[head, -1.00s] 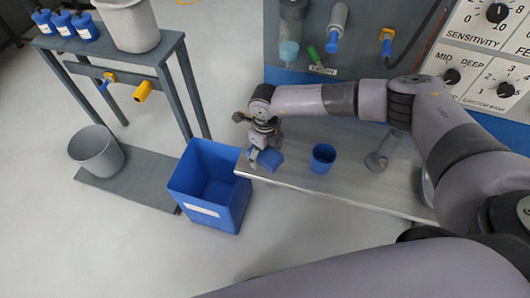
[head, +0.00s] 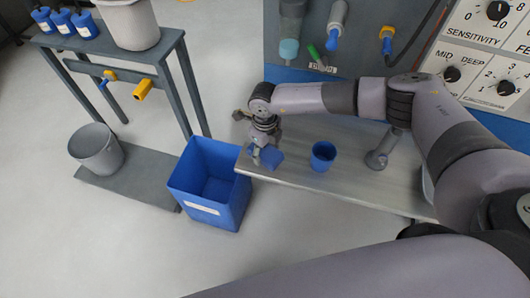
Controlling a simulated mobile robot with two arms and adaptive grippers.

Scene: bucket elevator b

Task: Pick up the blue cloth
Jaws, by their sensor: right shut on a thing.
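The blue cloth (head: 271,158) is at the left end of the grey metal shelf, small and partly hidden by my right gripper (head: 257,158). The gripper points down at the shelf's left end and is shut on the cloth. I cannot tell whether the cloth still touches the shelf. My left gripper is not in view.
A blue cup (head: 323,156) stands on the shelf (head: 330,181) right of the cloth. An open blue bin (head: 211,212) stands on the floor just left of the shelf. A grey bucket (head: 95,149) and a table (head: 168,50) are farther left.

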